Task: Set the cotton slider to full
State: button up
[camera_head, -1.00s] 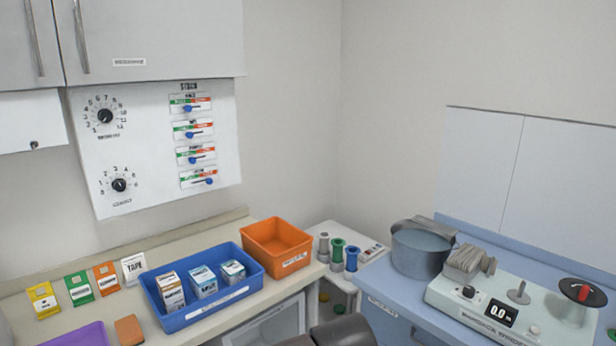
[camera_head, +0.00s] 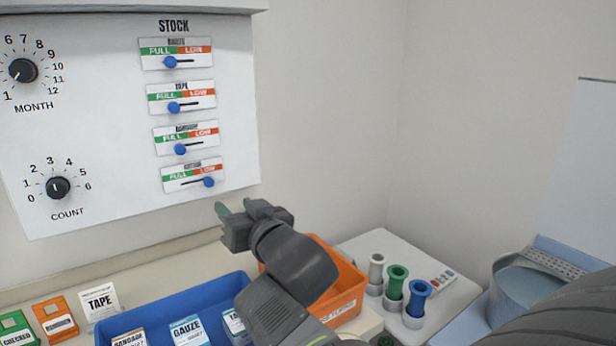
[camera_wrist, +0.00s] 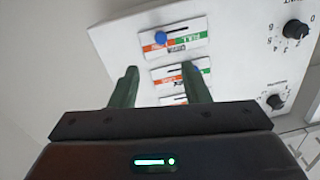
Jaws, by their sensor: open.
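The cotton slider (camera_head: 194,175) is the lowest strip on the white stock panel (camera_head: 110,130), with FULL in green on the left and LOW in red on the right. Its blue knob (camera_head: 208,182) sits at the LOW end. In the wrist view the panel looks nearly upside down, and the cotton knob (camera_wrist: 160,38) shows at the orange end of its strip. My gripper (camera_head: 234,207) is open and empty, below and right of the cotton slider. In the wrist view its green fingers (camera_wrist: 160,72) stand apart, and the right one partly covers the strip beside the cotton one.
The other stock sliders, such as the tape slider (camera_head: 180,98), have knobs toward FULL. Dials for month (camera_head: 23,70) and count (camera_head: 58,188) are at left. A blue bin (camera_head: 180,305) and an orange bin (camera_head: 350,285) stand on the counter below. The wall right of the panel is bare.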

aim_at(210, 184)
jog(key=x, duration=1.3)
jog(key=shift+w+a+p, duration=0.1)
jog(key=shift+p, duration=0.3)
grip_shut()
